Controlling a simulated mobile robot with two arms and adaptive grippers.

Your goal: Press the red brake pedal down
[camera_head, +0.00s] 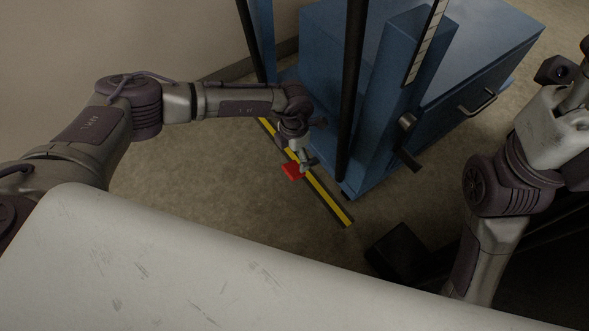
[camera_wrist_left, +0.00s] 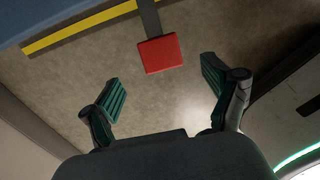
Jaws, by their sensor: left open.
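The red brake pedal (camera_head: 292,171) is a small flat red pad at the foot of the blue machine, beside a yellow-and-black strip. In the left wrist view the pedal (camera_wrist_left: 160,53) sits on a dark arm, ahead of the fingers and roughly centred between them. My left gripper (camera_head: 305,161) reaches down close to the pedal in the head view. In the wrist view my left gripper (camera_wrist_left: 163,90) is open, with green-padded fingers wide apart and nothing between them. I see no contact with the pedal. My right arm shows at the right, but its fingertips are not visible.
The blue machine (camera_head: 310,45) with uprights and a drawer cabinet (camera_head: 480,75) stands behind the pedal. A dark post (camera_head: 350,100) rises just right of my left gripper. The yellow-striped strip (camera_head: 325,195) crosses the floor. Bare floor (camera_head: 200,190) lies to the left.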

